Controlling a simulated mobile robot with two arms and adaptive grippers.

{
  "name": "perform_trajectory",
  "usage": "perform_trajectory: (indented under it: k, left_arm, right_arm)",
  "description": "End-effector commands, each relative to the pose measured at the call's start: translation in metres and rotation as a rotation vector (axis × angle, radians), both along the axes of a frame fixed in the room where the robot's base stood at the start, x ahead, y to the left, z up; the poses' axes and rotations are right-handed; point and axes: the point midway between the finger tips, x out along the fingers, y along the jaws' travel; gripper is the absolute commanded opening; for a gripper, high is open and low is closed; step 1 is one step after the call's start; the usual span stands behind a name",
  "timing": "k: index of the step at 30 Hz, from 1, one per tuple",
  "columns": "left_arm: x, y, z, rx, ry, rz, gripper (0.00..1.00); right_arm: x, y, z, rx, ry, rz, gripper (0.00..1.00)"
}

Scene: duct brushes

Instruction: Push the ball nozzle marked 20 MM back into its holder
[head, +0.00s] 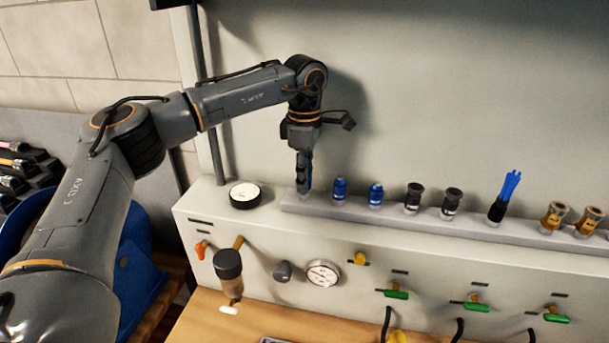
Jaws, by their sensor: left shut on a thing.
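My left gripper (304,178) points straight down at the left end of the grey holder rail (335,208). Its fingers are shut on a small piece there, which they almost wholly hide; I take it to be a nozzle, but its marking cannot be read. Along the rail to the right stand two blue nozzles (340,189) (376,195), two black ones (413,198) (452,203), a black one with blue bristles (505,197) and two brass ones (553,217) (587,221). No 20 MM mark is legible. My right gripper is out of view.
A round black-rimmed gauge (244,194) lies on the ledge left of the rail. The panel front below carries a dial (322,273), green valves (396,294) and an upright brown-and-black piece (228,272). A plain wall rises behind the rail.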

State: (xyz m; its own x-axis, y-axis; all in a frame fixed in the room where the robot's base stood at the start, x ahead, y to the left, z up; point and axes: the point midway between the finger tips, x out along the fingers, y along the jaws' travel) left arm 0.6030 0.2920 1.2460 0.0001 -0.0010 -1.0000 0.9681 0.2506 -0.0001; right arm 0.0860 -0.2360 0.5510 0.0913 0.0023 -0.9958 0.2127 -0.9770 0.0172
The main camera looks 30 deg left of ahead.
Motion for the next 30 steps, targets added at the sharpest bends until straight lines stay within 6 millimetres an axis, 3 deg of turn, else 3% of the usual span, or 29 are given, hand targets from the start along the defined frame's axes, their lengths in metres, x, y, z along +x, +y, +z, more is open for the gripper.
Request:
perform_trajectory:
  k: [26,27,30]
  left_arm:
    - [0.000,0.000,-0.010,0.000,0.000,0.000,0.00]
    - [0.000,0.000,-0.010,0.000,0.000,0.000,0.29]
    - [0.000,0.000,-0.010,0.000,0.000,0.000,0.49]
  right_arm:
    - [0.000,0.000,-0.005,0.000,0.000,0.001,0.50]
    - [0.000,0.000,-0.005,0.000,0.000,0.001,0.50]
    - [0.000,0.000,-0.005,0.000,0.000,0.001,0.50]
